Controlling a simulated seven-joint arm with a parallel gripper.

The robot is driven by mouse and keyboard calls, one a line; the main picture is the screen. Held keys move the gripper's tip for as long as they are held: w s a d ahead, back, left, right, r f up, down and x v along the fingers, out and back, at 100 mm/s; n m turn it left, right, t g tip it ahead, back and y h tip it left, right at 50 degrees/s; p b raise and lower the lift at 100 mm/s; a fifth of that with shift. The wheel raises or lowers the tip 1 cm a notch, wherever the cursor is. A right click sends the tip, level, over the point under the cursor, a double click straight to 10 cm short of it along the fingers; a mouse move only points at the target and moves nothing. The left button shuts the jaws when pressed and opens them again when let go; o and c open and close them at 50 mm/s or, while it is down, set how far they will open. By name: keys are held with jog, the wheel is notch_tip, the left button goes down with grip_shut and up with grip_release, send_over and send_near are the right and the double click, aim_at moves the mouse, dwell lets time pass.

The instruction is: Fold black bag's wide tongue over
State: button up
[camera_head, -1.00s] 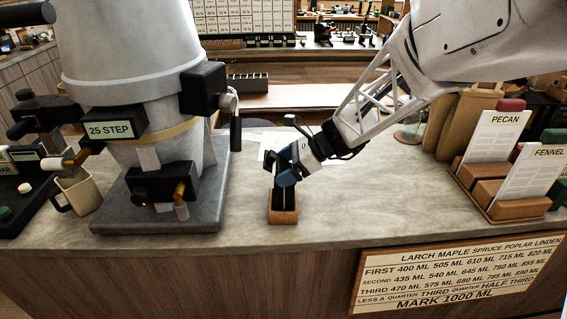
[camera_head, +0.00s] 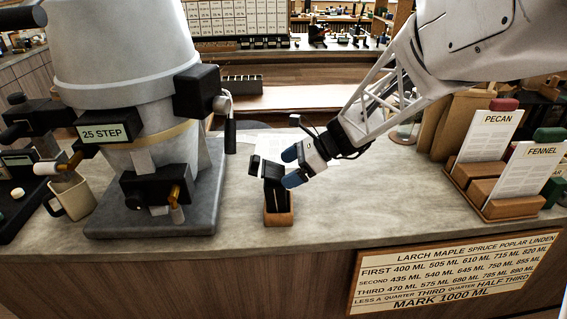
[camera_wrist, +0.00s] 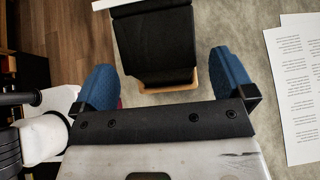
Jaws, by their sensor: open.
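The black bag (camera_head: 275,192) stands upright in a small wooden holder (camera_head: 279,218) near the counter's front edge. A dark flap-like piece (camera_head: 255,165) sticks up at its top left, with a pale strip beside it. I cannot tell whether this is the wide tongue. My gripper (camera_head: 291,167) is open, its blue fingertips apart, at the upper right of the bag. Contact is not visible.
A grey machine labelled "25 STEP" (camera_head: 130,130) stands at left on a dark base, beside a beige jug (camera_head: 75,197). A wooden rack with PECAN and FENNEL cards (camera_head: 500,207) is at right. Printed papers (camera_wrist: 298,85) lie on the counter. The counter right of the bag is clear.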

jog(key=shift+v, duration=3.2)
jog(key=shift+w+d, duration=0.15)
jog(key=shift+d, duration=0.05)
jog(key=v, duration=0.7)
jog(key=shift+d, duration=0.3)
jog(key=shift+r, duration=0.1)
